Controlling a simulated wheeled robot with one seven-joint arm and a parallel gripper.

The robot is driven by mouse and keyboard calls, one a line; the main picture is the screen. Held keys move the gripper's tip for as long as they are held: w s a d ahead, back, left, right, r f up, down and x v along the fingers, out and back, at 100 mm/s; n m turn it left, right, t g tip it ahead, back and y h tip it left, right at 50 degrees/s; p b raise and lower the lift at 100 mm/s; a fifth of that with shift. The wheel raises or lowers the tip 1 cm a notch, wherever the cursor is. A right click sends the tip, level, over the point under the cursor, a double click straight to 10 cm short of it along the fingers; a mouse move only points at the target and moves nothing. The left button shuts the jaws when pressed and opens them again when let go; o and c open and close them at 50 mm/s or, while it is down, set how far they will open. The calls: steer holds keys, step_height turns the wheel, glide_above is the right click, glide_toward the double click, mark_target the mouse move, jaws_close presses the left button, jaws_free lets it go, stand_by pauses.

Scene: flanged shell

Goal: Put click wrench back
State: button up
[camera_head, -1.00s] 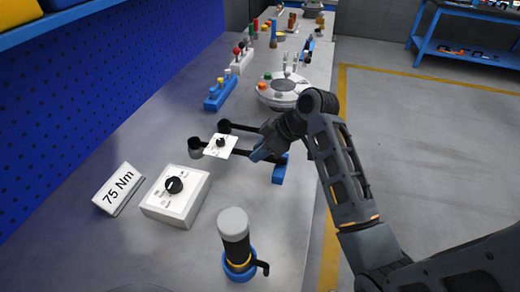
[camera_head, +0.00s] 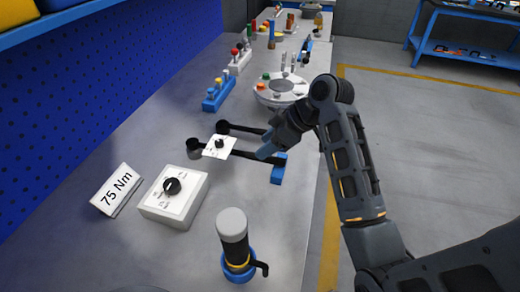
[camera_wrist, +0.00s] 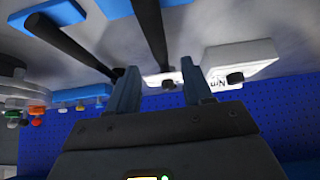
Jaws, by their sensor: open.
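Two long black wrenches (camera_head: 245,129) (camera_head: 240,154) lie side by side on the grey bench, round heads to the left. A blue holder (camera_head: 279,168) is at the handle end of the nearer one. My gripper (camera_head: 266,152) is just over the nearer wrench's handle, partly hidden by my own wrist. In the wrist view my gripper (camera_wrist: 161,85) is open, and one wrench (camera_wrist: 150,35) runs into the gap between the fingertips in the picture. It appears beyond them, not held. The other wrench (camera_wrist: 70,45) is left of the fingers. Which one is the click wrench I cannot tell.
A white dial plate (camera_head: 219,146) is by the wrench heads. A white dial box (camera_head: 173,196), a "75 Nm" sign (camera_head: 116,190) and an upright black tool (camera_head: 234,240) in a blue base stand nearer. A round fixture (camera_head: 280,90) is behind; a blue pegboard wall (camera_head: 90,110) is left.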

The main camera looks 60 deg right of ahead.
steer(key=v, duration=0.7)
steer(key=shift+s+r, duration=0.25)
steer(key=shift+r, duration=0.05)
